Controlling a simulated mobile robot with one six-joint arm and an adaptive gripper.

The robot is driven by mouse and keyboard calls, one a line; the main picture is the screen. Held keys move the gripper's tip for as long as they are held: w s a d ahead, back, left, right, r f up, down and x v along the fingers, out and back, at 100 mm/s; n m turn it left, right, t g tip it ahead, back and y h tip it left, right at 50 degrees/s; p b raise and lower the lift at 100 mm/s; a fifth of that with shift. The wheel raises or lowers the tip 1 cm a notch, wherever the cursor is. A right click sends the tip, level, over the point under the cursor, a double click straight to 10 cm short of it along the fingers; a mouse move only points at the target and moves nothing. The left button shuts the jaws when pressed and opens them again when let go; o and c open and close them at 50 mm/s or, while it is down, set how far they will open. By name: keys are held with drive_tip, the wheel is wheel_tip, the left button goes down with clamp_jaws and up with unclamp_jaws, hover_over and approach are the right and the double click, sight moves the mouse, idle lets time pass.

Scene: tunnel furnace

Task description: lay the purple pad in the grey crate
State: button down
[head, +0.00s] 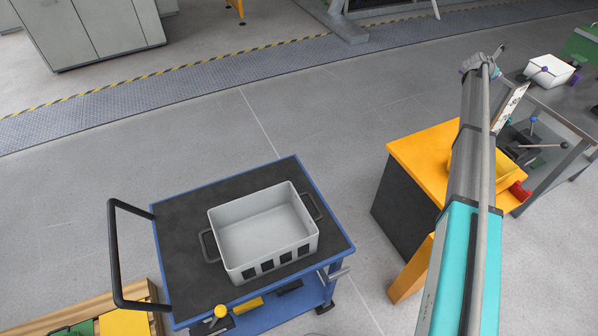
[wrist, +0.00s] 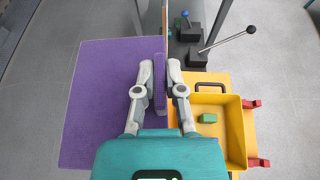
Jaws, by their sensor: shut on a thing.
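The purple pad (wrist: 105,100) fills the left of the wrist view as a broad flat square with an upright strip along its right side. My gripper (wrist: 160,75) is shut on that strip, one finger on each side. In the head view my gripper is at the far end of my arm, upper right, small and partly hidden; the pad cannot be made out clearly there. The grey crate (head: 281,262) is a pale open box with dark side handles. It stands upright and empty on the cart, well left of and nearer than my gripper.
The blue cart (head: 180,250) has a black top and a dark push handle at left. A yellow bin (wrist: 236,130) with a green block (wrist: 209,118) sits on an orange stand (head: 415,150). A metal table with dark lever fixtures (wrist: 195,55) is at right. Floor between cart and stand is clear.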

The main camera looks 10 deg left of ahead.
wheel_tip(320, 180, up, 16)
drive_tip(key=p, duration=1.5)
drive_tip(key=shift+s, duration=0.15)
